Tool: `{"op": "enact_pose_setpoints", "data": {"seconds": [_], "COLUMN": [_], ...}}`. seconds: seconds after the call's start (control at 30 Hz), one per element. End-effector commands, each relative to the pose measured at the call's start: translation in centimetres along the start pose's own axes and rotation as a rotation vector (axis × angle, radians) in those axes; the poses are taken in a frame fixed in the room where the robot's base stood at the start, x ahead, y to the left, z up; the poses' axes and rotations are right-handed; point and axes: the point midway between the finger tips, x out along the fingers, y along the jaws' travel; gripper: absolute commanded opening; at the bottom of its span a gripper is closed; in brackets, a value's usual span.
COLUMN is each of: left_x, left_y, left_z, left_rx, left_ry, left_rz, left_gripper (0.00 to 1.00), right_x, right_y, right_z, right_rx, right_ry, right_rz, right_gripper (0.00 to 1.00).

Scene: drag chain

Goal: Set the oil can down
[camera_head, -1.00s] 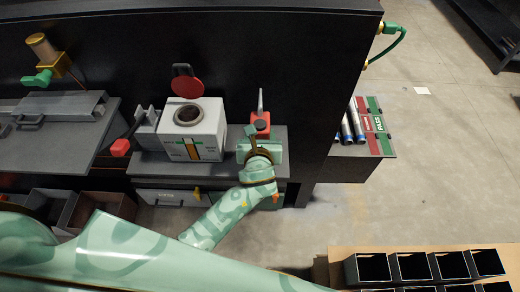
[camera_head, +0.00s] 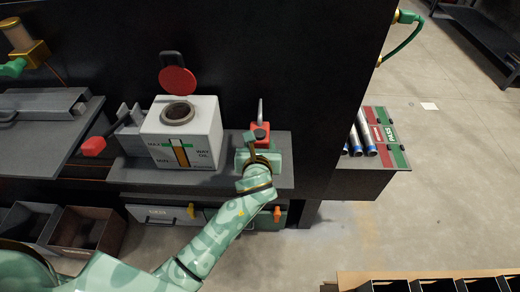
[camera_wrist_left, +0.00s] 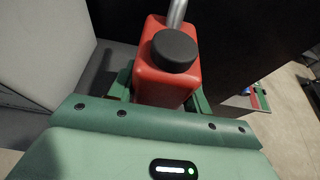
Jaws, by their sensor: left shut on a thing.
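The red oil can (camera_head: 261,130) is upright at the right end of the grey shelf (camera_head: 222,181). It has a dark cap and a thin metal spout pointing up. My left gripper (camera_head: 257,150) is shut on the can from the front. In the left wrist view the red can (camera_wrist_left: 166,84) sits between the green fingers (camera_wrist_left: 163,88), with its black cap toward the camera. The can's base is hidden by my gripper, so I cannot tell whether it touches the shelf. My right gripper is not in view.
A white way oil tank (camera_head: 184,135) with an open filler stands left of the can, its red lid (camera_head: 178,80) behind. A black panel rises behind the shelf. Grey tubes (camera_head: 363,137) lie on a side bench at right. Open bins (camera_head: 88,232) stand lower left.

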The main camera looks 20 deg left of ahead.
Motion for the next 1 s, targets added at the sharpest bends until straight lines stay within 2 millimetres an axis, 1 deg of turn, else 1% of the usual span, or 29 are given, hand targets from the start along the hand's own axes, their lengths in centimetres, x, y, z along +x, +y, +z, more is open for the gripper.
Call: {"op": "enact_pose_setpoints", "data": {"seconds": [0.07, 0.23, 0.27, 0.3, 0.33, 0.67, 0.77, 0.87, 1.0], "left_x": [-0.1, 0.0, 0.0, 0.0, 0.0, -0.1, -1.4, -3.5, -7.0], "left_y": [0.0, 0.0, 0.0, 0.0, 0.0, 0.0, 0.0, 0.0, 0.0], "left_z": [0.3, 0.1, -0.1, 0.0, 0.0, 0.2, 0.3, 0.4, 0.4], "left_rx": [-0.001, 0.0, 0.001, 0.0, 0.0, -0.001, 0.0, -0.001, -0.001], "left_ry": [-0.003, -0.003, -0.001, -0.001, -0.001, -0.001, 0.0, 0.0, 0.001], "left_rz": [-0.001, 0.0, 0.0, 0.0, 0.0, 0.0, -0.001, -0.001, -0.001], "left_gripper": [0.12, 0.12, 0.52, 0.63, 0.71, 0.71, 0.71, 0.71, 0.71], "right_x": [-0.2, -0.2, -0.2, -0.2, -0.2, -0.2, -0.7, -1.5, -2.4], "right_y": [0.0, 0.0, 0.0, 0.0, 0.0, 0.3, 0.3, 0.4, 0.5], "right_z": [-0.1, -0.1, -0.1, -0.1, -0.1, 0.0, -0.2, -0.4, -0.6], "right_rx": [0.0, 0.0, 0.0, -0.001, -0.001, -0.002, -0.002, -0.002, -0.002], "right_ry": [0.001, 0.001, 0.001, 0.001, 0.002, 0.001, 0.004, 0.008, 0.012], "right_rz": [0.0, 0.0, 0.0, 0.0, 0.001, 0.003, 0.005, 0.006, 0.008], "right_gripper": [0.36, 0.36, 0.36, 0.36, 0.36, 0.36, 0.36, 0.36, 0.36]}}
